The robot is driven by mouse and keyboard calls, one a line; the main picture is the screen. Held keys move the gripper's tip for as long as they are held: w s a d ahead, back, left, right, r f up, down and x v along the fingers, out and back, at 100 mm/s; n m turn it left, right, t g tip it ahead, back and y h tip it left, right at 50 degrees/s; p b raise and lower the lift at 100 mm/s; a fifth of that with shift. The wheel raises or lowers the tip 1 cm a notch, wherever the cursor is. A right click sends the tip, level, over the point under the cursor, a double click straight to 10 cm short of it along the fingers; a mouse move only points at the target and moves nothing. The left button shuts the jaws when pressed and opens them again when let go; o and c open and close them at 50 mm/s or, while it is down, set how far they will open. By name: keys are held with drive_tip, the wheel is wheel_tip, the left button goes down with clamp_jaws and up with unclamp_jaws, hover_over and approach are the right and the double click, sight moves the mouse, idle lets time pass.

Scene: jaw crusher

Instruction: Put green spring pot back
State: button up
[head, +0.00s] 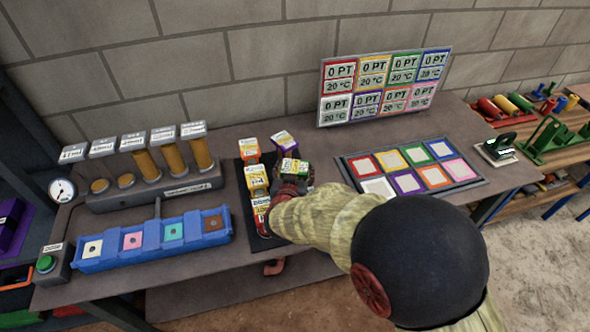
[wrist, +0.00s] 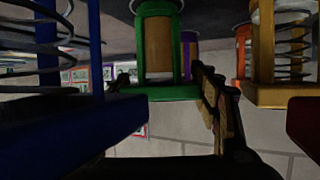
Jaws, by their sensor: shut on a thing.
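The green spring pot (head: 293,166) has a green rim and a pale label on top. It is among the other pots on the dark mat (head: 234,178). In the wrist view the green spring pot (wrist: 160,92) shows its green base and posts around a tan core. My gripper (head: 288,186) is shut on it, with one dark finger on each side in the wrist view (wrist: 163,84). My gripper and arm hide the pot's lower part in the head view, so I cannot tell whether it touches the mat.
An orange pot (head: 250,149), a purple pot (head: 284,142) and a yellow pot (head: 257,180) stand close by. A blue pot (wrist: 75,125) is near in the wrist view. A blue tray (head: 150,241) lies left, a colour-square board (head: 412,172) right.

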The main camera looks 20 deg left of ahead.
drive_tip(key=o, duration=1.2)
drive_tip(key=shift+r, duration=0.2)
drive_tip(key=p+v, duration=0.3)
drive_tip(key=v, duration=0.9)
drive_tip(key=shift+f+p, duration=0.1)
drive_tip(key=shift+p, duration=0.3)
